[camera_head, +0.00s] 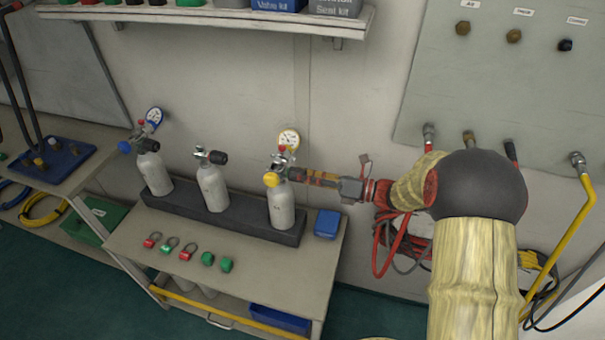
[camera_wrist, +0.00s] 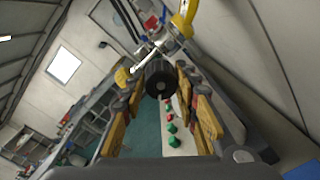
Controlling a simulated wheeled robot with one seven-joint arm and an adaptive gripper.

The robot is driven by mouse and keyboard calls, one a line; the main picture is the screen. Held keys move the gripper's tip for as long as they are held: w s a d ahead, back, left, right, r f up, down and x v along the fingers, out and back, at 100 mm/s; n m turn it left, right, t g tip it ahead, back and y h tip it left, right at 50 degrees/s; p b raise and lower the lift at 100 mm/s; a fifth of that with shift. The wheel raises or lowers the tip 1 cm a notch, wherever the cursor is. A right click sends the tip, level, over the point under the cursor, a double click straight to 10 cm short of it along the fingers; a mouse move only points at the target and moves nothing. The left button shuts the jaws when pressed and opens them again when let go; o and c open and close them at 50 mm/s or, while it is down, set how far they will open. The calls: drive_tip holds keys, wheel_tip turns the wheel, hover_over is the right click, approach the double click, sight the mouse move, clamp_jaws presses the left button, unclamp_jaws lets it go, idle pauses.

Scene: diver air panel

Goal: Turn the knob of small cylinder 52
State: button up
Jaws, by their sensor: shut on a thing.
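Three small grey-white cylinders stand upright in a dark rack (camera_head: 245,224) on a bench. The right cylinder (camera_head: 281,207) has a yellow knob (camera_head: 271,180) at its valve and a white dial gauge (camera_head: 289,139) above. The middle cylinder (camera_head: 214,190) has a black knob (camera_head: 218,158); the left cylinder (camera_head: 156,176) has a blue knob and a gauge. The number labels are too small to read. My gripper (camera_head: 291,174) reaches in from the right at the right cylinder's valve. In the wrist view its fingers are shut on a black knob (camera_wrist: 160,79), mostly hidden in the head view.
Several red and green caps (camera_head: 187,253) lie on the bench front (camera_head: 130,240). A blue box (camera_head: 327,223) sits right of the rack. A shelf (camera_head: 200,18) overhangs behind, and a wall panel (camera_head: 480,90) with hoses stands right.

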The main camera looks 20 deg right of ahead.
drive_tip(key=m+p, duration=0.2)
drive_tip(key=m, duration=0.2)
drive_tip(key=shift+r+m+p, duration=0.15)
drive_tip(key=shift+m+p, duration=0.15)
drive_tip(key=m+p, duration=0.3)
drive_tip(key=m, duration=0.1)
drive_tip(key=shift+r, duration=0.1)
drive_tip(key=m+p, duration=0.4)
drive_tip(key=m, duration=0.1)
drive_tip(key=shift+m+g+y+p, duration=0.3)
drive_tip(key=shift+p, duration=0.05)
drive_tip(key=shift+w+m+p, duration=0.1)
drive_tip(key=shift+m+p, duration=1.3)
drive_tip(key=shift+m, duration=0.4)
drive_tip(key=o, duration=1.2)
drive_tip(key=shift+c, duration=0.2)
drive_tip(key=shift+d, duration=0.15)
